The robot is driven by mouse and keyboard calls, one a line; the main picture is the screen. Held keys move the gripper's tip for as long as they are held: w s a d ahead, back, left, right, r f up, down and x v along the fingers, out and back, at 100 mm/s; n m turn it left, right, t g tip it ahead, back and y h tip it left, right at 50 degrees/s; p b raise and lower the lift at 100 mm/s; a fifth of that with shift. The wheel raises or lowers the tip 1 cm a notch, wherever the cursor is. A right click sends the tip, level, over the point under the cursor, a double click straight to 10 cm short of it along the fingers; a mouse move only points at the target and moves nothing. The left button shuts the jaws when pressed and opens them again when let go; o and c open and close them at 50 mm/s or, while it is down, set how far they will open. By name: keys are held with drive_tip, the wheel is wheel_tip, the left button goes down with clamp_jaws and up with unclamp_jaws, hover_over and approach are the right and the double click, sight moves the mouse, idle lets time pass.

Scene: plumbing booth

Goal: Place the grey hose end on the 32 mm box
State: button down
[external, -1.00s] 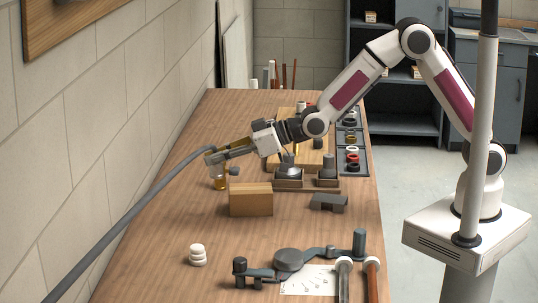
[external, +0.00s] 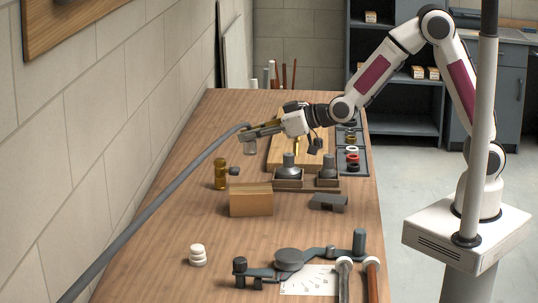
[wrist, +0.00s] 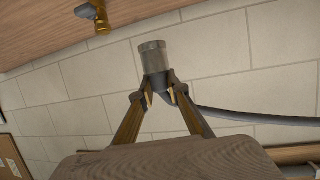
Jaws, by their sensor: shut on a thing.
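My gripper (external: 252,134) is shut on the grey hose end (external: 249,147), holding it in the air above the far left part of the bench. In the wrist view, my gripper's fingertips (wrist: 158,90) close around the lower part of the hose end (wrist: 153,57), a short grey cylinder. The grey hose (external: 160,200) runs from it down to the lower left. No 32 mm marking is readable in any view, so I cannot tell which box bears it. A plain brown box (external: 250,200) sits on the bench, nearer the camera than my gripper.
A brass fitting (external: 220,174) stands on the bench beside the brown box. Small open boxes with grey parts (external: 289,180) and a wooden board (external: 281,160) lie to the right. A dark tray of rings (external: 352,148) lines the right edge. Small cartons (external: 418,72) stand on the back shelf.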

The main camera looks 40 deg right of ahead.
drive_tip(key=shift+f, duration=0.15)
drive_tip(key=shift+f, duration=2.95)
drive_tip(key=shift+f, duration=1.9)
drive_tip(key=shift+f, duration=0.15)
drive_tip(key=c, duration=2)
unclamp_jaws()
drive_tip(key=shift+o, duration=0.2)
drive_tip(key=shift+s+d+r, duration=0.2)
drive_tip(key=shift+s+r, duration=0.1)
drive_tip(key=v, duration=1.1)
